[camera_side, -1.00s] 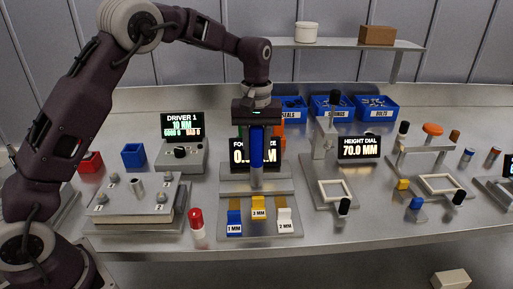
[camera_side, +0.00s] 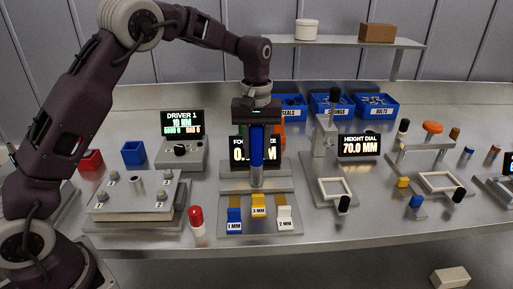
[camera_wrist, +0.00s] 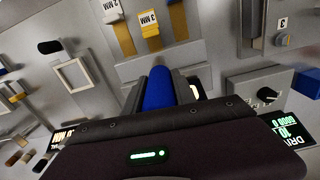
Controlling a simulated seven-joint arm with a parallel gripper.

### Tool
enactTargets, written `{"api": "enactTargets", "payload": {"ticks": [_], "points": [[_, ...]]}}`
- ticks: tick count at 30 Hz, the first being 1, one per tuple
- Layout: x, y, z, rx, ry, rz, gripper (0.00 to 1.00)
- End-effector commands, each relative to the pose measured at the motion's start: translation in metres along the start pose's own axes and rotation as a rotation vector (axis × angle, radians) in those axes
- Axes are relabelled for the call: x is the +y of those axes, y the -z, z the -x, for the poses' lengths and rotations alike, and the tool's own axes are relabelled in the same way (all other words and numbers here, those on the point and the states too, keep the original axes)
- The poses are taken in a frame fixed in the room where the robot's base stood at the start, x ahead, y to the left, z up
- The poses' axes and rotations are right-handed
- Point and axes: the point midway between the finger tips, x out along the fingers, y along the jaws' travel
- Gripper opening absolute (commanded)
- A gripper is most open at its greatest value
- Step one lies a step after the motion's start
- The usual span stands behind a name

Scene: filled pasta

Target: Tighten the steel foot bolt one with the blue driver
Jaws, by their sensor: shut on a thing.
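The blue driver (camera_side: 257,150) hangs upright in my gripper (camera_side: 256,132), which is shut on it. Its lower end is just over the grey block of the foot gauge station, and I cannot tell whether it touches. The driver's blue body also shows between the jaws in the wrist view (camera_wrist: 159,88). The steel plate (camera_side: 138,202) with several foot bolts lies to the left, apart from the driver. One bolt (camera_side: 103,177) stands at its back left corner. The driver display (camera_side: 182,122) reads 10 NM.
A red-capped marker (camera_side: 196,220) stands between the plate and the 1, 2 and 3 MM blocks (camera_side: 259,206). A red bin (camera_side: 90,160) and a blue bin (camera_side: 133,154) sit behind the plate. The height dial (camera_side: 359,146) is to the right.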

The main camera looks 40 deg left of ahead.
Motion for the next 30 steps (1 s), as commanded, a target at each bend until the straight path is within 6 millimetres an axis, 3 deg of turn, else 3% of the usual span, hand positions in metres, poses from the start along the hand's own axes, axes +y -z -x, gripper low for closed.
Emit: {"api": "enactTargets", "payload": {"ticks": [22, 30], "points": [[0.0, 0.0, -0.001, 0.001, -0.001, 0.0, 0.0], [0.001, 0.0, 0.024, 0.003, -0.003, -0.001, 0.0]]}}
